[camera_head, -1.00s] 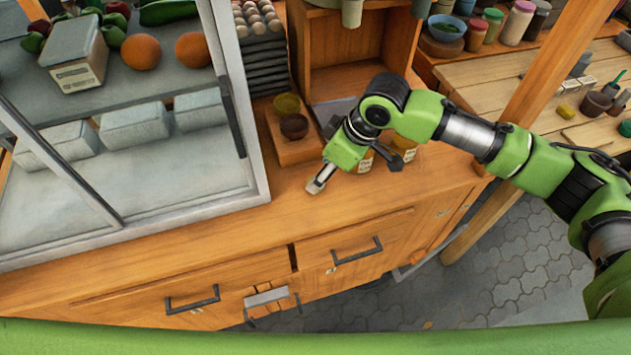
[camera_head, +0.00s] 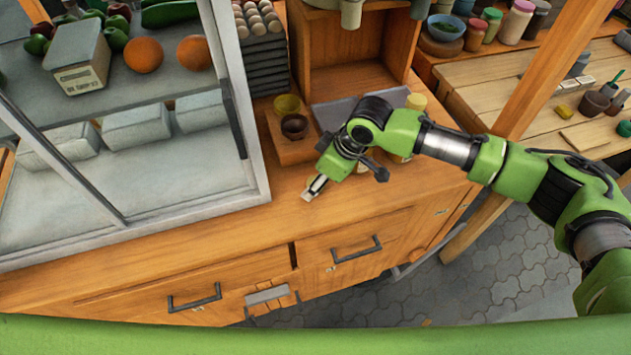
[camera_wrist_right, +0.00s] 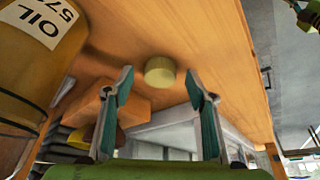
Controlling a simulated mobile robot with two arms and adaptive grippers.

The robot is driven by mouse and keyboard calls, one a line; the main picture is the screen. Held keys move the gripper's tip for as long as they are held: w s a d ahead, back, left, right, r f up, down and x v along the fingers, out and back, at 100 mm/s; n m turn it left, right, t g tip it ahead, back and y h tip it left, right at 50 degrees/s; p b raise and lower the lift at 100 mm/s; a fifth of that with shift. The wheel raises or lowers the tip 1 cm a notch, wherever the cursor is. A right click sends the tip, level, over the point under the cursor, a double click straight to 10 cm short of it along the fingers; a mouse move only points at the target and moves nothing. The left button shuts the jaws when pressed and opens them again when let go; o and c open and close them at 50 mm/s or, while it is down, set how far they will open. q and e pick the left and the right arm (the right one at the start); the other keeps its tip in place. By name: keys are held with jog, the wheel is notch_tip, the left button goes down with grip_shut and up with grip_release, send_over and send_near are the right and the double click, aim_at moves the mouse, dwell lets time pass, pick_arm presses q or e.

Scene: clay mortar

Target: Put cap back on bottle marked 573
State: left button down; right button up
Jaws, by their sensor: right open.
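In the right wrist view, a small pale-yellow cap (camera_wrist_right: 160,71) sits on the wooden counter, apart from the bottle. My right gripper (camera_wrist_right: 160,88) is open and empty, with the cap framed between and just beyond its fingertips. A large amber bottle (camera_wrist_right: 25,75) with a label reading "OIL" and "57" stands close at the left; the last digit is cut off. In the head view my right gripper (camera_head: 312,188) is low over the counter near its front edge. There my arm mostly hides the bottles, and I cannot pick out the cap. My left gripper is not in view.
A wooden tray with a yellow bowl (camera_head: 287,105) and a brown bowl (camera_head: 294,126) stands behind the gripper. A glass display case (camera_head: 235,100) rises at the left. A yellow top (camera_head: 416,101) shows behind my arm. The front counter strip (camera_head: 250,228) is clear.

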aim_at(310, 180)
jog(key=shift+c, duration=0.4)
jog(key=c, duration=0.7)
jog(key=shift+o, duration=0.2)
jog(key=shift+r, duration=0.45)
notch_tip(310, 180, up, 2)
jog(key=shift+r+b, duration=0.15)
jog(key=shift+b, duration=0.45)
jog(key=s+d+r+b, duration=0.1)
jog(key=s+r, duration=0.8)
jog(key=s, duration=0.5)
jog(key=shift+r, duration=0.4)
jog(key=shift+w, duration=0.1)
